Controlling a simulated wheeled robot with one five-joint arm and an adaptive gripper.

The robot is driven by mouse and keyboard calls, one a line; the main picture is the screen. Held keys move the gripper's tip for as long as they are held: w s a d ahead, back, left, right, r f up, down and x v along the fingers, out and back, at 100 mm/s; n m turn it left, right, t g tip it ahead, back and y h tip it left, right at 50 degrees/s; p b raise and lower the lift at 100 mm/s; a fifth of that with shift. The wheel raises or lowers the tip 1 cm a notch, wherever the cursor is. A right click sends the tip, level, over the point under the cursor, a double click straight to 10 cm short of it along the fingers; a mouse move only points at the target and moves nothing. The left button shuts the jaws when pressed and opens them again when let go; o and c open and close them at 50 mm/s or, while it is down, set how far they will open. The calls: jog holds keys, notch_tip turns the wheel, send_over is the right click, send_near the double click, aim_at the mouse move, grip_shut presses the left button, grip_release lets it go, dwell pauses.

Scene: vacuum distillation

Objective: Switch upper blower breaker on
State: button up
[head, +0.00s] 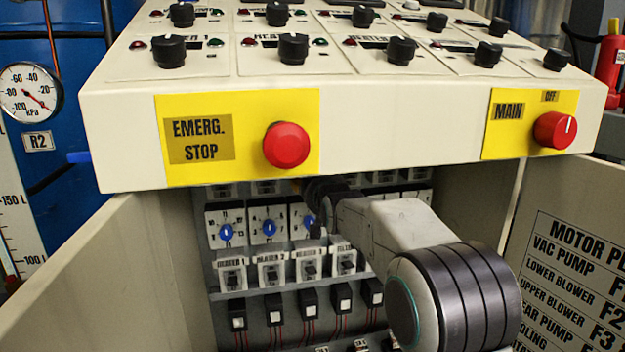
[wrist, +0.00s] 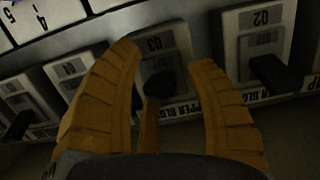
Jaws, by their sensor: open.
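The upper blower breaker (wrist: 166,42) is a pale switch block marked Q3, seen upside down in the wrist view, with part of its "UPPER BLO" label showing. Its black lever (wrist: 160,83) lies between the orange fingers of my gripper (wrist: 165,56). My gripper is open, with a finger on each side of the lever and a gap to it. I cannot tell whether any finger touches the block. In the head view my gripper is inside the cabinet, mostly hidden by my arm and the console edge; the upper blower breaker cannot be made out there.
The Q2 breaker (wrist: 260,45) and its protruding lever stand close on the right in the wrist view; more breakers (wrist: 70,75) line the left. The console's front lip, with the emergency stop (head: 287,145), overhangs the cabinet. Open doors (head: 85,270) flank it.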

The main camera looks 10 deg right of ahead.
jog(key=s+r, duration=0.1)
jog(key=s, duration=1.1)
jog(key=shift+r, duration=0.3)
jog(key=shift+w, duration=0.1)
jog(key=shift+c, duration=0.4)
